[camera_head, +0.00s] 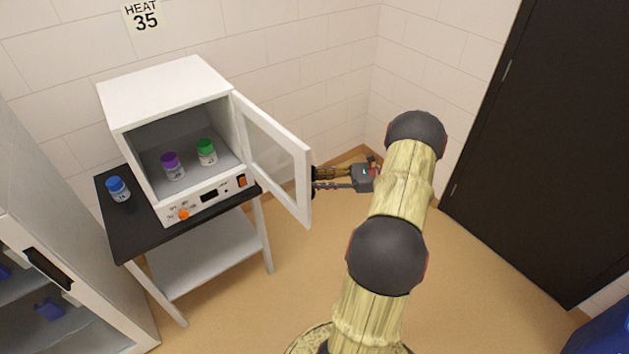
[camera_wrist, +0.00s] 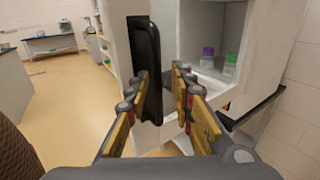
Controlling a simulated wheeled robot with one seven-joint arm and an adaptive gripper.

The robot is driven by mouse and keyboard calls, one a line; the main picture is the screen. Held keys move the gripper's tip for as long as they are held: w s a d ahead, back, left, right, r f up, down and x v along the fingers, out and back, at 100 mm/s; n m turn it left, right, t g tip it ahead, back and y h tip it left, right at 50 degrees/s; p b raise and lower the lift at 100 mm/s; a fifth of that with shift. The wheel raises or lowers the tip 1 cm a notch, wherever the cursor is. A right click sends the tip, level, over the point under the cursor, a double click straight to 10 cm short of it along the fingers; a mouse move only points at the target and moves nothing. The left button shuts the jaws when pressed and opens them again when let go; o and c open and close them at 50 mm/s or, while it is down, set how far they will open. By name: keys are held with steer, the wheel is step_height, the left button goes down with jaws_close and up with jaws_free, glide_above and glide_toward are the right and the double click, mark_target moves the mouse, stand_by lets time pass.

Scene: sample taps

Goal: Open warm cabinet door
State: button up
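The warm cabinet (camera_head: 165,85) is a white box under a "HEAT 35" sign. Its door (camera_head: 272,158), white with a glass pane, is swung wide open to the right. In the wrist view, the door (camera_wrist: 115,40) carries a black vertical handle (camera_wrist: 150,50). My gripper (camera_head: 316,181) is at the door's outer side in the head view. In the wrist view, my gripper (camera_wrist: 160,72) is open, with a gap between its fingers. The left finger overlaps the handle, and the right finger is to its right. I cannot tell whether either touches it.
A purple-capped jar (camera_head: 173,166) and a green-capped jar (camera_head: 207,152) stand inside the cabinet. A blue-capped jar (camera_head: 118,189) stands on the black-topped table (camera_head: 130,235) beside it. Another cabinet (camera_head: 75,275) is at left.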

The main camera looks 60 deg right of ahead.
steer(key=v, duration=1.1)
stand_by(0.3)
steer(key=s+a+f+n+g+h, duration=0.1)
steer(key=s+a+f+g+h, duration=0.15)
steer(key=f, duration=0.55)
steer(key=a+n+g, duration=0.5)
steer(key=a+g, duration=0.1)
steer(key=a, duration=0.2)
steer(key=w+a+r+n+h+b, duration=0.1)
steer(key=a+r+n+h, duration=0.2)
steer(key=a+r+n, duration=0.4)
steer(key=w+a+r+n+h+b, duration=0.1)
steer(key=a+r+n+h, duration=0.2)
steer(key=a, duration=1.5)
steer(key=a+r+n+h+b, duration=0.1)
steer(key=a+r+n+h, duration=0.2)
steer(key=a+r+n, duration=0.9)
steer(key=shift+w+a+r, duration=0.25)
steer(key=shift+w+a, duration=0.15)
steer(key=shift+a, duration=0.1)
